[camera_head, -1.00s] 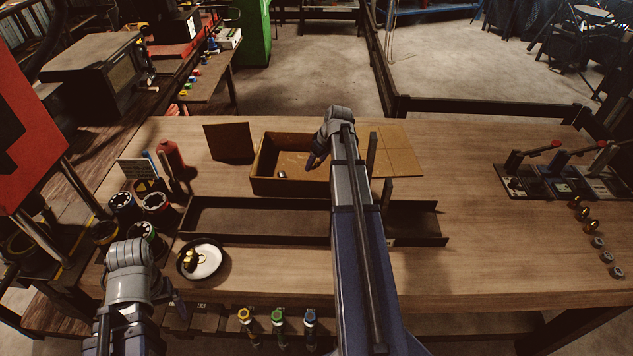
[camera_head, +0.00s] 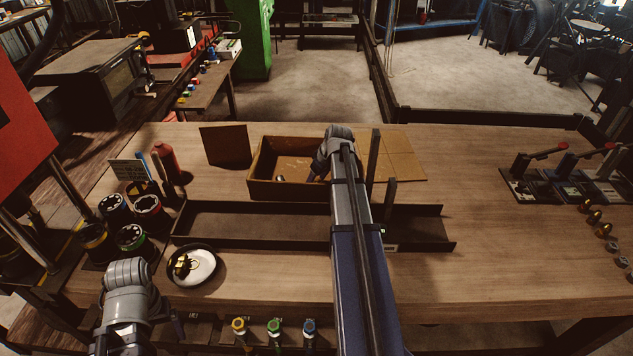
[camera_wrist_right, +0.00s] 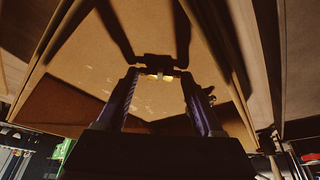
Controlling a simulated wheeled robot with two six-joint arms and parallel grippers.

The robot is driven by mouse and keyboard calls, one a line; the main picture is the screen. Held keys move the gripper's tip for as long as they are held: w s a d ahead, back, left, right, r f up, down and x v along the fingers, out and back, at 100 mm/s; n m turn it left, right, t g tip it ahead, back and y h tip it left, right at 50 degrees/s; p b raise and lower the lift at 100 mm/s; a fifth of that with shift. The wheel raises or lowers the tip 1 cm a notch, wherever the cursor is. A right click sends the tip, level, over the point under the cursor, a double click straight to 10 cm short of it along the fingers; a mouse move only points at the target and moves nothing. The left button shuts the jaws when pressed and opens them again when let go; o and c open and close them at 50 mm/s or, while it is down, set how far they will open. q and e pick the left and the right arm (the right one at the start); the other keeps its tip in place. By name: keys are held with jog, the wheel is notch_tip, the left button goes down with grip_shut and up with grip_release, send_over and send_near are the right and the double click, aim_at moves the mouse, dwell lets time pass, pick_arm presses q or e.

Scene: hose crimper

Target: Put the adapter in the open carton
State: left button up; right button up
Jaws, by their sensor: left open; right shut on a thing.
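The open carton (camera_head: 270,189) is a brown cardboard box on the workbench, behind the long dark tray. My right gripper (camera_head: 318,177) reaches into its right part. In the right wrist view, the gripper (camera_wrist_right: 160,80) is shut on a small dark piece with a brass-coloured part, seemingly the adapter (camera_wrist_right: 160,75), above the carton floor (camera_wrist_right: 145,45). I cannot tell whether it touches the floor. The adapter is not clear in the head view. A small dark and pale item (camera_head: 281,179) lies inside the carton at left. My left gripper (camera_head: 177,322) is open at the bench's front left.
The long dark tray (camera_head: 255,241) lies in front of the carton. A dish (camera_head: 205,267) with small brass parts, several round pots (camera_head: 148,205) and a red bottle (camera_head: 166,160) stand at left. A cardboard panel (camera_head: 227,147) stands behind. Levers and small fittings line the right.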

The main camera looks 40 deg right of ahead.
jog(key=shift+f, duration=0.1)
jog(key=shift+f, duration=0.15)
jog(key=o, duration=1.5)
jog(key=shift+r, duration=0.2)
jog(key=shift+r, duration=0.15)
jog(key=p+v, duration=0.7)
jog(key=shift+r, duration=0.15)
